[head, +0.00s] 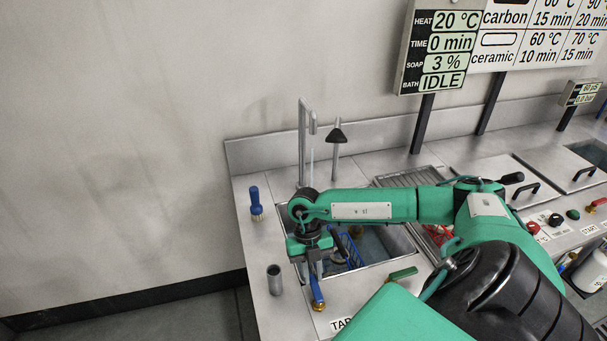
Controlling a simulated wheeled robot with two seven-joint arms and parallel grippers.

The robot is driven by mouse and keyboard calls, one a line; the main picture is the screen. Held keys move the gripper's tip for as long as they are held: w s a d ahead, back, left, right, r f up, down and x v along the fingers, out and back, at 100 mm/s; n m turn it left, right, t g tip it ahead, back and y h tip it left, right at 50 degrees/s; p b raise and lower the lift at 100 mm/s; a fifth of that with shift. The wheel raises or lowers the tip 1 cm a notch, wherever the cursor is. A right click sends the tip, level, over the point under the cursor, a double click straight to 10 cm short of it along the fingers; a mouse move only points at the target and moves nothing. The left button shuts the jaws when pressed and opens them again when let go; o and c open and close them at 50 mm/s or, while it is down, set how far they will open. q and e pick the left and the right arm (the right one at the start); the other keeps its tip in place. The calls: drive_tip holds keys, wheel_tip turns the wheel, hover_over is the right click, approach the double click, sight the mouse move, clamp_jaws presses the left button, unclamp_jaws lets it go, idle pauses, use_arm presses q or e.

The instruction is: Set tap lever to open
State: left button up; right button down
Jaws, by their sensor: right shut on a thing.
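My right gripper (313,274) points down and is shut on the upper part of the lever. The tall tap spout (302,135) rises behind the sink. A thin pale line hangs below its tip; I cannot tell for certain if it is water. My left gripper is not in view.
The sink (375,272) holds a blue rack (350,248), partly behind my arm. A blue-handled brush (255,203) and a metal cup (274,279) stand at left. A green lever (402,274) lies right of the tap lever. A panel (440,50) reads IDLE.

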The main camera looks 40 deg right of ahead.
drive_tip(key=shift+a, duration=0.1)
idle(0.4)
drive_tip(key=c, duration=1.3)
unclamp_jaws()
drive_tip(key=shift+b+v, duration=1.45)
drive_tip(key=shift+v, duration=5.5)
drive_tip(key=shift+w+a+f, duration=0.1)
drive_tip(key=shift+w+a, duration=0.05)
